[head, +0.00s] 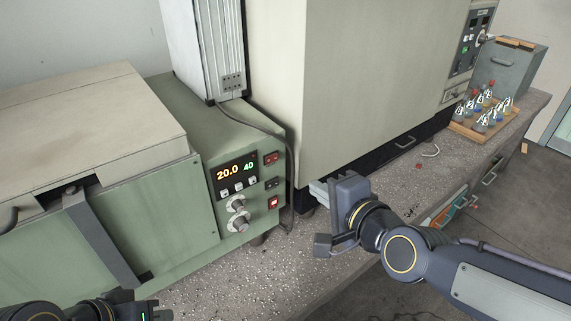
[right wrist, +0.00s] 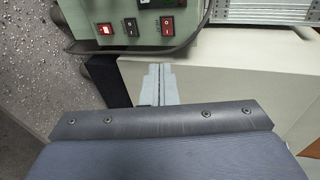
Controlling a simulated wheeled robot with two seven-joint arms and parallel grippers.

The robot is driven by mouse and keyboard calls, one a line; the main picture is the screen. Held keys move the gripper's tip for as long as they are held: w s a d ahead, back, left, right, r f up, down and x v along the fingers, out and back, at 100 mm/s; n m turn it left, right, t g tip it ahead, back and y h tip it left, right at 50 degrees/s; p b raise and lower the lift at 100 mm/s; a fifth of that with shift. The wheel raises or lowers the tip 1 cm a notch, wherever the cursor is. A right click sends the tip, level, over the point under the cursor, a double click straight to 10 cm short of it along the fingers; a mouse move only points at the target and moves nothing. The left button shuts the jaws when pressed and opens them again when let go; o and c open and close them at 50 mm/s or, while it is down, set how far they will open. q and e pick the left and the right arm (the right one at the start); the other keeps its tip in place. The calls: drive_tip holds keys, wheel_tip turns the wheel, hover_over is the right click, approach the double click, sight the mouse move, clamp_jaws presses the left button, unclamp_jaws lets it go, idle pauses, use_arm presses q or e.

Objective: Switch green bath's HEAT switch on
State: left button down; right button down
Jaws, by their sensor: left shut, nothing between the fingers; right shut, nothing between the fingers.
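The green bath (head: 175,230) stands at the left of the bench. The top switch (head: 271,158) is red, the middle switch (head: 272,183) is black, and the bottom switch (head: 273,202) is red and lit. In the right wrist view the lit switch (right wrist: 106,30) is leftmost. My left gripper (head: 145,307) is shut, low at the left.
A large cream cabinet (head: 372,75) stands right of the bath, close behind my right gripper. A cable (head: 289,165) hangs beside the switches. A wooden tray (head: 465,129) of bottles sits at the far right. Bare bench (head: 215,290) lies in front of the bath.

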sight(277, 158)
drive_tip(key=shift+w, duration=0.1)
drive_tip(key=p+x, duration=0.1)
drive_tip(key=x, duration=0.3)
drive_tip(key=p+x, duration=0.1)
drive_tip(key=x, duration=0.3)
drive_tip(key=r+p+x, duration=0.1)
drive_tip(key=p+x, duration=0.1)
drive_tip(key=x, duration=0.3)
drive_tip(key=shift+w+a, duration=0.2)
drive_tip(key=shift+w+a+f, duration=0.1)
drive_tip(key=shift+w, duration=0.1)
drive_tip(key=shift+w+f+b, duration=0.2)
drive_tip(key=shift+b, duration=0.45)
drive_tip(key=shift+s+r+p, duration=0.1)
drive_tip(key=shift+r+p, duration=0.1)
drive_tip(key=shift+p, duration=0.1)
